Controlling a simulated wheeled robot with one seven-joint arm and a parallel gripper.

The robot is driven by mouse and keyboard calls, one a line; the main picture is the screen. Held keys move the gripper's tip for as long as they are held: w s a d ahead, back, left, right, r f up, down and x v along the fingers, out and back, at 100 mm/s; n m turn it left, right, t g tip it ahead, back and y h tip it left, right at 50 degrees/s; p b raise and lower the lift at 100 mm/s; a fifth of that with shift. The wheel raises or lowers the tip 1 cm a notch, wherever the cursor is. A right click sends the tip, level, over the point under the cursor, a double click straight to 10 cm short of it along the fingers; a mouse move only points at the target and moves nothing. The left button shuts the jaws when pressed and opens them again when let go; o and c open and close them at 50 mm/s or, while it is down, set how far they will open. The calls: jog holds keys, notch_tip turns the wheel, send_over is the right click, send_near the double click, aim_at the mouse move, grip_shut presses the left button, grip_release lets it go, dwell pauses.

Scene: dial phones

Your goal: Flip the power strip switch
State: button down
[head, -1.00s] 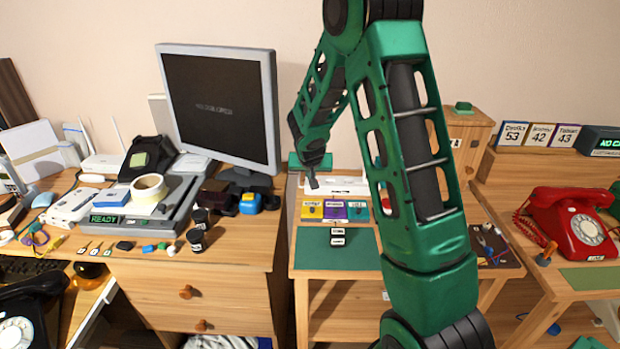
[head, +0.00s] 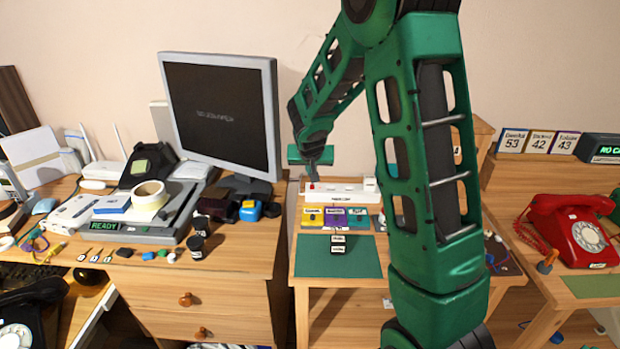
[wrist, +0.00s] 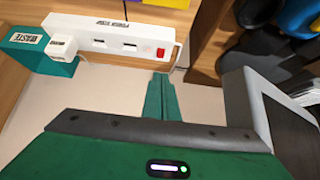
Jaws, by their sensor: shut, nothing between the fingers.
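The white power strip (head: 345,196) lies at the back of the middle desk, against the wall. Its red switch (head: 311,187) is at the left end in the head view. In the wrist view the strip (wrist: 110,40) runs across the top left, with the red switch (wrist: 160,53) at its right end. My gripper (head: 312,179) is shut and empty, just above the switch. In the wrist view its green fingertips (wrist: 160,78) point at the strip's switch end, close to it. I cannot tell whether they touch, or which way the switch is set.
A white plug (wrist: 62,47) sits at the strip's other end, beside a teal box marked WASTE (wrist: 40,58). Coloured labelled trays (head: 335,217) and a green mat (head: 362,262) lie in front. The monitor (head: 222,112) stands close on the left.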

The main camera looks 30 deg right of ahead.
jog(key=s+f+v, duration=0.1)
jog(key=v, duration=0.6)
jog(key=shift+s+a+r, duration=0.15)
jog(key=shift+s+a, duration=0.1)
jog(key=shift+a, duration=0.2)
jog(key=s+r+g+y, duration=0.2)
jog(key=s+g+y, duration=0.2)
jog(key=s, duration=3.4)
jog(key=a+g, duration=0.1)
jog(key=g, duration=0.1)
jog(key=shift+s+g, duration=0.3)
jog(key=shift+g, duration=0.1)
jog(key=shift+r, duration=0.1)
